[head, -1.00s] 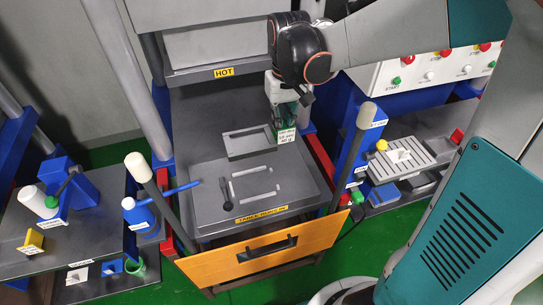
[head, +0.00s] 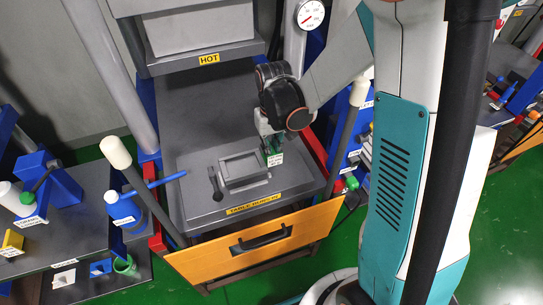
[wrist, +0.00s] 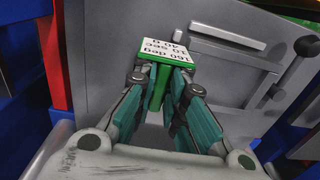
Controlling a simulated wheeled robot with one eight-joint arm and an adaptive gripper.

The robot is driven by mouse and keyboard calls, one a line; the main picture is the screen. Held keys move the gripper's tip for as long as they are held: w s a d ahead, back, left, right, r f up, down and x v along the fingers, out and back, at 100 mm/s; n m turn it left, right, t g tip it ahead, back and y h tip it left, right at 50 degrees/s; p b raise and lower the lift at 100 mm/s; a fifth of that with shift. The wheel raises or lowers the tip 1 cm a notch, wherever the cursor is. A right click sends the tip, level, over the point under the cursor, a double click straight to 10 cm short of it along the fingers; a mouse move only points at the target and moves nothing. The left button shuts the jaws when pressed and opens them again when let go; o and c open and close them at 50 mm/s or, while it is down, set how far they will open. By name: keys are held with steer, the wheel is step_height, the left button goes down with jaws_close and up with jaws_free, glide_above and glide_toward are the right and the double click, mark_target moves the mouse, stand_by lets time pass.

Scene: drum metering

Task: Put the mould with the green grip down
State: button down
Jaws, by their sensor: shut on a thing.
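The mould (head: 227,187) is a grey rectangular frame with a shallow recess. In the head view it is over the front part of the press table, right of a small dark lever (head: 214,184). My gripper (head: 271,149) is at its right side, shut on the green grip (head: 272,159). A white label (wrist: 181,50) on the grip reads 160 deg, 10 sec, 40 g in the wrist view. My fingers hide part of the grip. I cannot tell whether the mould touches the table.
The grey press table (head: 195,150) has a yellow strip (head: 256,204) at its front edge, above an orange panel (head: 255,245) with a black handle. A HOT label (head: 209,59) marks the block above.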

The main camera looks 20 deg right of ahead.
steer(key=shift+f+b, duration=0.3)
steer(key=shift+f, duration=1.1)
steer(key=shift+f, duration=0.1)
steer(key=shift+f, duration=0.1)
steer(key=c, duration=1.6)
jaws_free()
steer(key=shift+c, duration=0.2)
steer(key=shift+r, duration=0.2)
